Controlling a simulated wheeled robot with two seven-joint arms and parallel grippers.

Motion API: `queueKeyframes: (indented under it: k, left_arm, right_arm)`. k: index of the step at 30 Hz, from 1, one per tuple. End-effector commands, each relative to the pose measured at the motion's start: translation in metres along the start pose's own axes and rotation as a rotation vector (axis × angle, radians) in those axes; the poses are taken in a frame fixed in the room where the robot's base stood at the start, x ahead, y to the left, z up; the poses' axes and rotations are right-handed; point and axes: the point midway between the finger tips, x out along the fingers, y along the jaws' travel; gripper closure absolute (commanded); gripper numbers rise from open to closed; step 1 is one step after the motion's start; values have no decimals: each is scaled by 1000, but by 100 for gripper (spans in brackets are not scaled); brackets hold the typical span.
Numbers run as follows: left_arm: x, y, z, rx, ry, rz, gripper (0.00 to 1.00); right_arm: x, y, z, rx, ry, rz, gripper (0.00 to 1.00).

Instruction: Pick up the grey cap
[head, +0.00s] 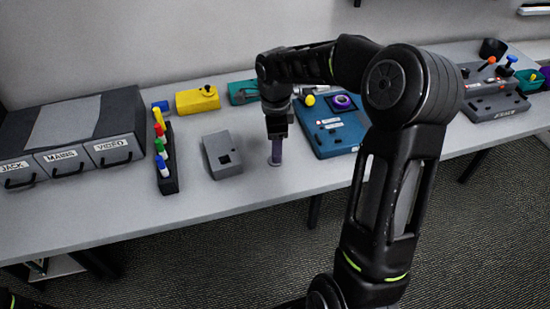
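A small grey-purple upright cylinder (276,153), which may be the grey cap, stands on the table just right of a grey box. My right gripper (277,135) points straight down directly over it. The gripper's dark fingertips meet or hide the cylinder's top. I cannot tell whether they are closed on it. The cylinder's lower end appears to be at the tabletop. My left gripper is not in view.
The grey box (222,154) and a rack of coloured markers (166,160) stand to the left. A blue device (335,128) is close on the right. Labelled drawers (75,135) fill the table's left end. The front strip of the table (220,200) is clear.

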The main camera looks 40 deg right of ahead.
Motion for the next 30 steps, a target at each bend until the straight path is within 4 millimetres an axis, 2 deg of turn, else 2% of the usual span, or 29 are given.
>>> queueKeyframes:
  k: [4,9,28,30]
  left_arm:
    - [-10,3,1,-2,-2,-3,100]
    - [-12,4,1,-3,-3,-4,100]
    - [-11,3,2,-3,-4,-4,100]
    - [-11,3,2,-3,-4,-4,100]
  right_arm:
    - [20,3,-2,1,1,7,39]
    - [41,2,-1,0,0,3,39]
    - [43,2,-1,0,0,1,39]
    - [43,2,-1,0,0,1,44]
